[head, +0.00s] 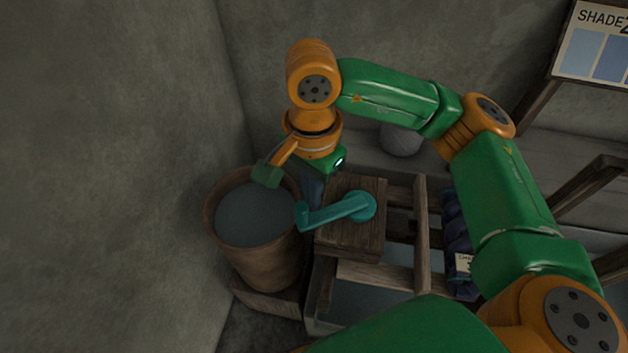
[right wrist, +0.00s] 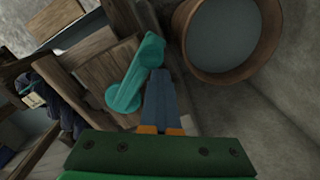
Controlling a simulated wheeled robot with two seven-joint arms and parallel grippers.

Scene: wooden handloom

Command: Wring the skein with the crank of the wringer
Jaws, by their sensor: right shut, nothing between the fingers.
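The teal crank (head: 338,212) is on the wooden block of the wringer (head: 350,238), its arm pointing left to a knob near the bucket. The right wrist view also shows the crank (right wrist: 136,75). My right gripper (head: 313,198) points down behind the knob, its blue-grey fingers together and empty. In the right wrist view the fingers (right wrist: 159,78) are just right of the crank; whether they touch it is unclear. A dark blue twisted bundle (head: 457,225), perhaps the skein, hangs right of the frame, partly hidden by my arm. My left gripper is not in view.
A brown bucket (head: 270,262) of grey-blue liquid stands close left of the wringer, near the wall. A shade board (head: 594,45) stands at upper right. Wooden rails (head: 420,235) flank the block.

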